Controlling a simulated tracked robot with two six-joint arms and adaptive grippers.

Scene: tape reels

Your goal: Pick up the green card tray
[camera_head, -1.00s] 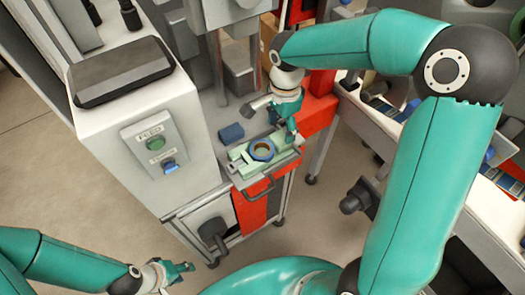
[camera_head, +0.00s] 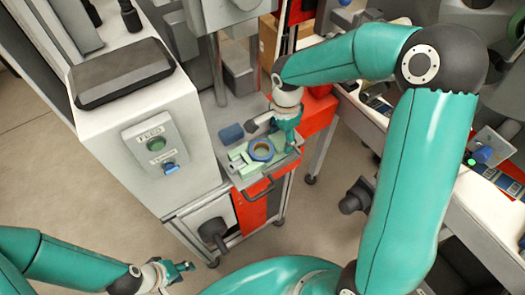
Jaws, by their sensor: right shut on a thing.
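The pale green card tray (camera_head: 238,166) lies on the grey shelf of the machine, near its front edge. A dark blue ring with a pale green centre (camera_head: 261,150) sits on it. My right gripper (camera_head: 277,137) reaches down at the far right side of the tray and is shut on it; one finger hides part of the tray's right end. I cannot see any gap under the tray. My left gripper (camera_head: 187,271) is low at the left, open and empty, well away from the tray.
A dark blue block (camera_head: 231,133) lies on the shelf just behind the tray. The white FEED cabinet (camera_head: 150,140) stands close on the left. A long bench (camera_head: 490,190) is at the right.

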